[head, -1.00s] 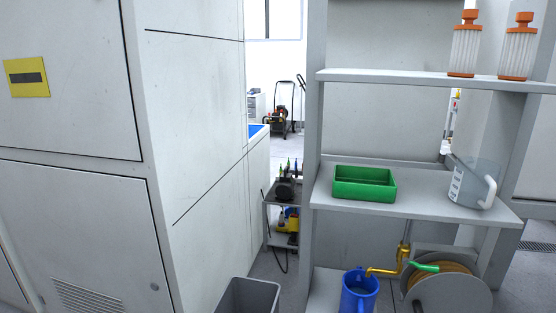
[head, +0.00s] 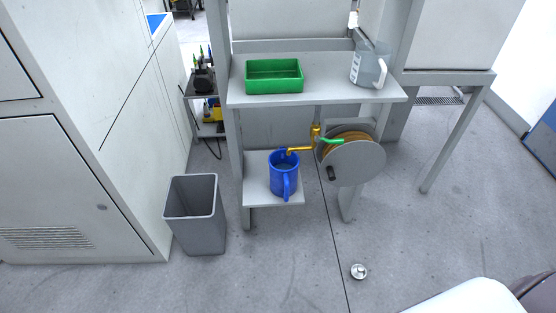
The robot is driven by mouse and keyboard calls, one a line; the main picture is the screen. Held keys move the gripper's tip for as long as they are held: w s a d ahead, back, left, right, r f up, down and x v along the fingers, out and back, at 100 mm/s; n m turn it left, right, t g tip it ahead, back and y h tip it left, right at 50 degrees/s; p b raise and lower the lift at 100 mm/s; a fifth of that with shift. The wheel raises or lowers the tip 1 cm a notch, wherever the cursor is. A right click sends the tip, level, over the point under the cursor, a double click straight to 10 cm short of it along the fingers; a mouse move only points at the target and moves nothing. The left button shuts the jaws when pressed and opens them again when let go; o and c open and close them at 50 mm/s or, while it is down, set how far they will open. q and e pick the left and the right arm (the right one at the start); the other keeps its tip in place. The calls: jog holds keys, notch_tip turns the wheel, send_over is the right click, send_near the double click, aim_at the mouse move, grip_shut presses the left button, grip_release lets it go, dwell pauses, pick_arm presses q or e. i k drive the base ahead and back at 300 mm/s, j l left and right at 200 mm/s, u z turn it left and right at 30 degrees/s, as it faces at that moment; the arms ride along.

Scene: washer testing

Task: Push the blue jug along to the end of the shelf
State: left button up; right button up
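The blue jug (head: 283,176) stands upright on the low shelf (head: 256,194), under the brass tap (head: 301,149). Its handle faces toward me, and it sits near the right part of that short shelf. Neither of my grippers shows in the head view, so I cannot see their state.
A green tray (head: 274,88) and a clear grey jug (head: 370,66) stand on the upper shelf (head: 318,94). A hose reel (head: 352,160) hangs right of the blue jug. A grey bin (head: 195,214) stands left. A small metal object (head: 358,272) lies on the open floor.

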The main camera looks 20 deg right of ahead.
aim_at(283, 169)
jog(key=i+l+u, duration=0.25)
jog(key=l, duration=0.45)
jog(key=l+u, duration=0.2)
jog(key=l, duration=0.5)
